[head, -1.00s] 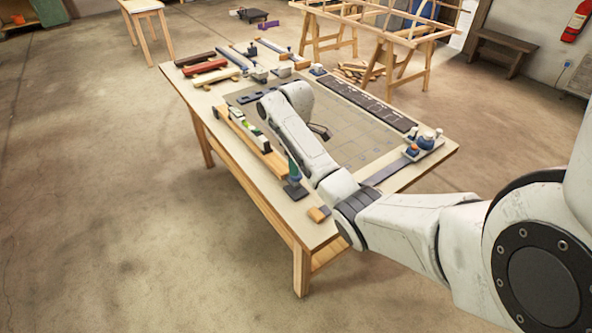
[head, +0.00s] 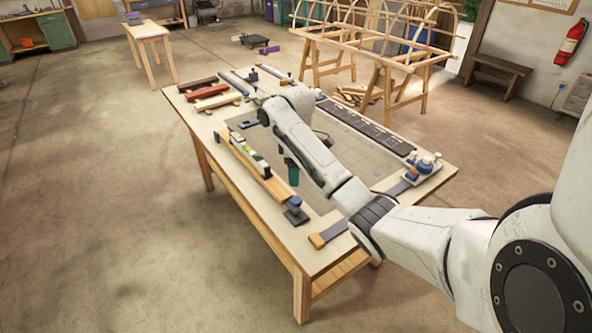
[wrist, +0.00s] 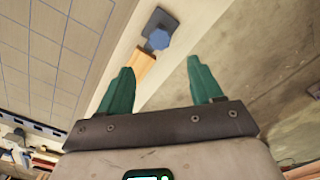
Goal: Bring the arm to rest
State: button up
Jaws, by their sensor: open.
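My gripper (wrist: 160,85) is open, and nothing shows between its two teal fingers. In the head view, part of the gripper (head: 293,173) shows below my white arm, over the workbench (head: 225,168). A wooden strip with pale and green pieces (head: 252,163) lies along the bench's left edge, with a dark-based blue knob (head: 295,211) at its near end. In the wrist view, the blue knob (wrist: 158,38) and the strip's end (wrist: 144,66) lie beyond the fingers, apart from them. My arm hides part of the gridded mat (head: 345,160).
Red, dark and pale laths (head: 212,91) lie at the bench's far left. A dark slotted strip (head: 365,125) lies along the right side. A blue-topped tool (head: 424,167) and an orange-ended block (head: 328,235) are near the front. Open floor lies left.

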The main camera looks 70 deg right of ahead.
dwell(0.3)
jog(key=w+a+f+t+y+b, duration=0.1)
jog(key=a+f, duration=0.3)
jog(key=a, duration=0.5)
jog(key=a+f+b, duration=0.1)
jog(key=a+f, duration=0.4)
jog(key=a, duration=0.5)
jog(key=w+a+f+t+y+b, duration=0.1)
jog(key=a+f, duration=0.3)
jog(key=a, duration=0.5)
jog(key=s+a+f+m+b, duration=0.1)
jog(key=s+a+f, duration=0.1)
jog(key=s+a, duration=0.2)
jog(key=s+a+f+m, duration=0.1)
jog(key=s+a+f, duration=0.2)
jog(key=s+a, duration=0.15)
jog(key=s+d+m+g+h+b, duration=0.1)
jog(key=s+h, duration=0.1)
jog(key=s, duration=0.9)
jog(key=shift+r, duration=0.15)
jog(key=shift+d, duration=0.1)
